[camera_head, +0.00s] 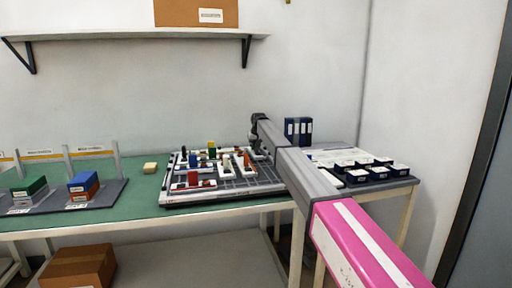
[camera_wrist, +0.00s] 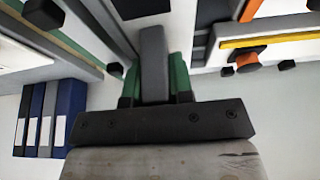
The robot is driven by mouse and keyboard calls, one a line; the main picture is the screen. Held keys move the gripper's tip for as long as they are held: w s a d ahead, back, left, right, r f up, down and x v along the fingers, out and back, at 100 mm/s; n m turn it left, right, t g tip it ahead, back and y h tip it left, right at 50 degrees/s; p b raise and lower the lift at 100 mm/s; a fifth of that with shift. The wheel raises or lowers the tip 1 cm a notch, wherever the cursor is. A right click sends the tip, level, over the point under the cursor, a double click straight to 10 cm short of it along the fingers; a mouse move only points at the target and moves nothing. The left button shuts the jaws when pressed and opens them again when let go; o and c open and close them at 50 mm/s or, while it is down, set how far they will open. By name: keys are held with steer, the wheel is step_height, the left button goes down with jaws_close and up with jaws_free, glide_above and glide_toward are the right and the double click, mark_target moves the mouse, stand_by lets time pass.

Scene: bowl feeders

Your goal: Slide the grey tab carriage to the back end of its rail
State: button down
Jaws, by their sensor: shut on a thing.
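The grey tab (camera_wrist: 153,55) stands between the green-padded fingers of my gripper (camera_wrist: 155,85) in the wrist view. The fingers are shut on it, one on each side. A dark base shows past the tab at the top of that view; how far the carriage sits along its rail cannot be told. In the head view my gripper (camera_head: 257,150) is over the back right part of the slotted grey board (camera_head: 230,192). My own arm hides much of this area, and the grey tab cannot be made out there.
Other carriages share the board, with a red tab (camera_head: 193,178) and a blue tab (camera_head: 194,160). In the wrist view an orange tab (camera_wrist: 247,61) lies right of my gripper. Dark blue binders (camera_head: 298,130) stand behind. Several black boxes (camera_head: 375,172) are at the right.

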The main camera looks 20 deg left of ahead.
steer(key=c, duration=1)
jaws_free()
steer(key=shift+w+a, duration=0.2)
steer(key=shift+w, duration=0.1)
steer(key=shift+s+d+r, duration=0.1)
steer(key=shift+s, duration=0.05)
steer(key=shift+r, duration=0.2)
steer(key=v, duration=1)
steer(key=shift+s, duration=0.15)
